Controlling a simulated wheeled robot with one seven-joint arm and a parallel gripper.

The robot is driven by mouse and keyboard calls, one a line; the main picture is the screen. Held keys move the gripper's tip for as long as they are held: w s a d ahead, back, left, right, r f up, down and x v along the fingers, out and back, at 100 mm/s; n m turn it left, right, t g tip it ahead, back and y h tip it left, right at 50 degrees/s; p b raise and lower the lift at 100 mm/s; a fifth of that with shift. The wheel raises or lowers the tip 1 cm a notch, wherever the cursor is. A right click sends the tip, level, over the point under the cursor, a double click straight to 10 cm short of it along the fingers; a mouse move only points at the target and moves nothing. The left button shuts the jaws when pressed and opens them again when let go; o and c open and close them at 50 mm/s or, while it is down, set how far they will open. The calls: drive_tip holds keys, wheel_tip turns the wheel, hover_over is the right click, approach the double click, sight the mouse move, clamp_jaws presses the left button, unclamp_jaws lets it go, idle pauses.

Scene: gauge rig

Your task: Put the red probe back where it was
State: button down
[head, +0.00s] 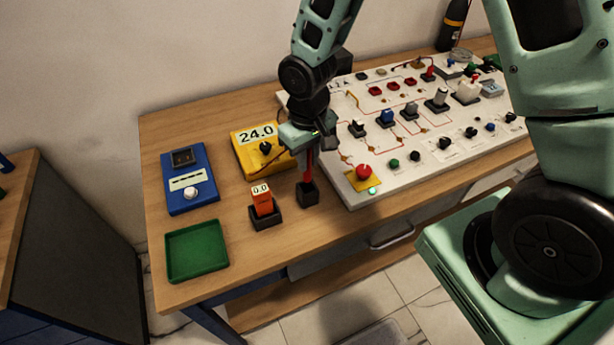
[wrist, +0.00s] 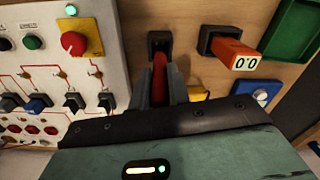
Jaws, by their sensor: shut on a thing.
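The red probe (head: 308,168) stands upright with its lower end at the small black holder (head: 308,194) on the wooden table. My gripper (head: 312,148) is above the holder and shut on the probe's upper part. In the wrist view the red probe (wrist: 185,66) shows between the two fingers of my gripper (wrist: 172,82), with the black holder (wrist: 160,42) just beyond it. I cannot tell how deep the probe's lower end sits in the holder.
An orange meter reading 0.0 (head: 263,200) stands in a dark holder to the left. A yellow meter reading 24.0 (head: 248,158), a blue device (head: 187,182) and a green tray (head: 197,250) are nearby. The white panel (head: 345,186) with knobs and switches lies to the right.

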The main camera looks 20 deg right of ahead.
sight(308, 181)
drive_tip(key=shift+f+p, duration=0.55)
drive_tip(key=shift+f, duration=2.55)
drive_tip(key=shift+f, duration=0.1)
drive_tip(key=c, duration=1.3)
unclamp_jaws()
drive_tip(key=shift+c, duration=0.2)
